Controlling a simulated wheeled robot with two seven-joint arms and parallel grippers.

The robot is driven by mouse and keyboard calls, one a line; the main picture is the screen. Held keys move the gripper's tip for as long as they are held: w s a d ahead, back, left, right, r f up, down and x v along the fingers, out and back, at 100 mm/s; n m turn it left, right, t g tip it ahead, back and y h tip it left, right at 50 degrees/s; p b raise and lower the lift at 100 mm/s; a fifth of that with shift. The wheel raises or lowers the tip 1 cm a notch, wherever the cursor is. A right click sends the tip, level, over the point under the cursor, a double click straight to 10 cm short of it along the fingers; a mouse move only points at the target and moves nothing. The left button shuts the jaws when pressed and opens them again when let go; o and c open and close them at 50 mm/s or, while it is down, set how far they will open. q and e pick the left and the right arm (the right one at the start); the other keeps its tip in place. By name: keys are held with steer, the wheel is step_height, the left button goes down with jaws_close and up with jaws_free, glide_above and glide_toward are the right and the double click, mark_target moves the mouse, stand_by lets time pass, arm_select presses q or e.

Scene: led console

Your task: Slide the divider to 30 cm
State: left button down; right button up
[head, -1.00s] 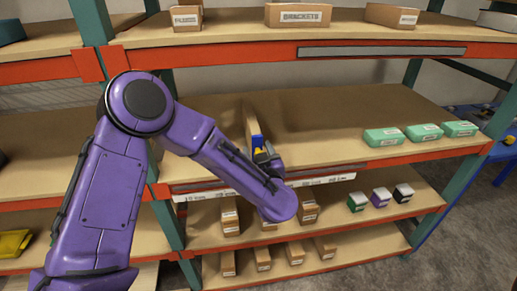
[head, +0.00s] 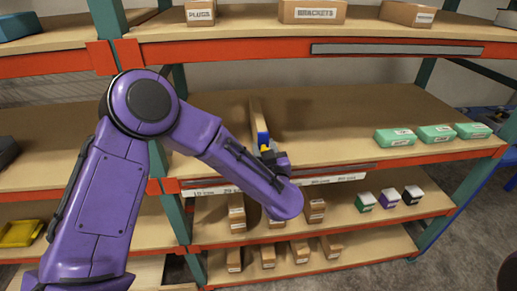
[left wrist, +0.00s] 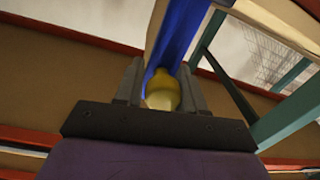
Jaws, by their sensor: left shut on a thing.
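The divider (head: 256,112) stands upright on the middle shelf, a tan panel with a blue front end (head: 263,135). In the left wrist view its blue edge (left wrist: 178,38) runs away from a yellow knob (left wrist: 163,90). My left gripper (left wrist: 164,88) is shut on the yellow knob, one finger on each side. In the head view, my left gripper (head: 268,154) is at the shelf's front edge, partly hidden by my purple arm.
Green boxes (head: 436,134) sit on the right of the middle shelf (head: 330,115), with clear board between them and the divider. Cardboard boxes (head: 313,12) stand on the shelf above. Small boxes (head: 316,210) stand below.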

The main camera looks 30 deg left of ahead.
arm_select(q)
steer(key=c, duration=1)
jaws_free()
steer(key=shift+o, duration=1.1)
steer(key=shift+w+d, duration=0.1)
steer(key=shift+d, duration=0.05)
steer(key=shift+s+d+f, duration=0.1)
steer(key=shift+s+d, duration=0.1)
steer(key=shift+s, duration=0.15)
steer(key=b+v, duration=0.3)
steer(key=v, duration=0.6)
steer(key=shift+s+d, duration=0.25)
